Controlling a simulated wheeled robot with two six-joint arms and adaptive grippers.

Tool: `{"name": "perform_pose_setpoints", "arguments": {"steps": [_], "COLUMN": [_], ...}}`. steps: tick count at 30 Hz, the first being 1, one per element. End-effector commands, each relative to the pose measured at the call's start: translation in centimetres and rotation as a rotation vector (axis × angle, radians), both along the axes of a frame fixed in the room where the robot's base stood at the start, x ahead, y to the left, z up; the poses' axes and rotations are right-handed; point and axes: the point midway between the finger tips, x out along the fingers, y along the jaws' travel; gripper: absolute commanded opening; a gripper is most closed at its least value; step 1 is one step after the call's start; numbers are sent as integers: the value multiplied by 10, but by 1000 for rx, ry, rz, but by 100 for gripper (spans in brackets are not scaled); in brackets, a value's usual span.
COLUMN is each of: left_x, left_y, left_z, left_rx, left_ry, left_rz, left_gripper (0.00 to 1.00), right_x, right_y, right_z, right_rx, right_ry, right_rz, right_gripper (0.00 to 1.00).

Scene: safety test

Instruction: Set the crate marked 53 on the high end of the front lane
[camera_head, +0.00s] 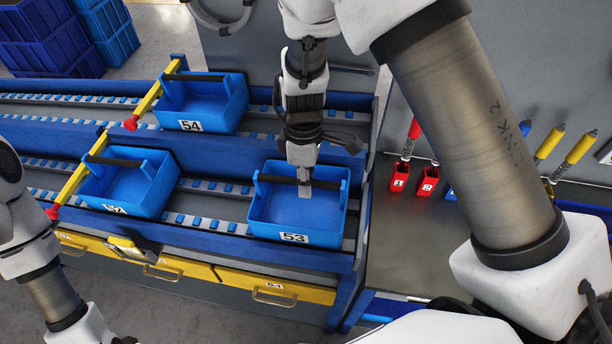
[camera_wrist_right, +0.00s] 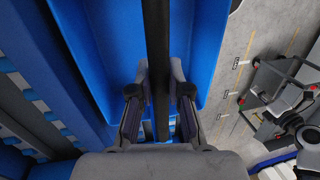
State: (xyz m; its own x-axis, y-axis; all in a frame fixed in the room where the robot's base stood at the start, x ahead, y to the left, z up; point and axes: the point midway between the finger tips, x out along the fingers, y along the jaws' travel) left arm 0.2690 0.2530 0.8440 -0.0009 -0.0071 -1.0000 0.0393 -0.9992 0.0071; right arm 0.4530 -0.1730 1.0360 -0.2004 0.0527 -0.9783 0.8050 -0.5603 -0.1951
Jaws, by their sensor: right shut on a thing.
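The blue crate marked 53 (camera_head: 293,238) is at the right end of the front lane (camera_head: 205,224).
Another blue crate (camera_head: 130,188) stands further left on the front lane, its label partly hidden. Crate 54 (camera_head: 203,96) is on the lane behind. Yellow bars with red knobs (camera_head: 131,124) stand beside both. Red bins (camera_head: 399,177) are on the right. Yellow drawers (camera_head: 275,290) are below.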

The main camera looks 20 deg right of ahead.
Motion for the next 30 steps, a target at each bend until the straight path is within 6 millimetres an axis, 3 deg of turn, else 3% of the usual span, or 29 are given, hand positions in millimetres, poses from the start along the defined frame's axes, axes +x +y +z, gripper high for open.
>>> {"name": "perform_pose_setpoints", "arguments": {"steps": [10, 11, 13, 23, 26, 30], "left_x": [0, 0, 0, 0, 0, 0], "left_y": [0, 0, 0, 0, 0, 0], "left_z": [-2, -2, -2, -2, -1, -2], "left_rx": [0, 0, 0, 0, 0, 0], "left_ry": [0, 0, 0, 0, 0, 0], "left_rz": [0, 0, 0, 0, 0, 0], "left_gripper": [0, 0, 0, 0, 0, 0], "right_x": [0, 0, 0, 1, 4, 10], "right_y": [0, 0, 0, 0, 0, -2], "right_z": [-5, -5, -5, -3, 7, 37], "right_rx": [0, 0, 0, 0, 2, 3], "right_ry": [-1, -1, -1, -1, -5, -7], "right_rz": [0, 0, 0, 0, 0, 0], "right_gripper": [0, 20, 45, 46, 46, 46]}}
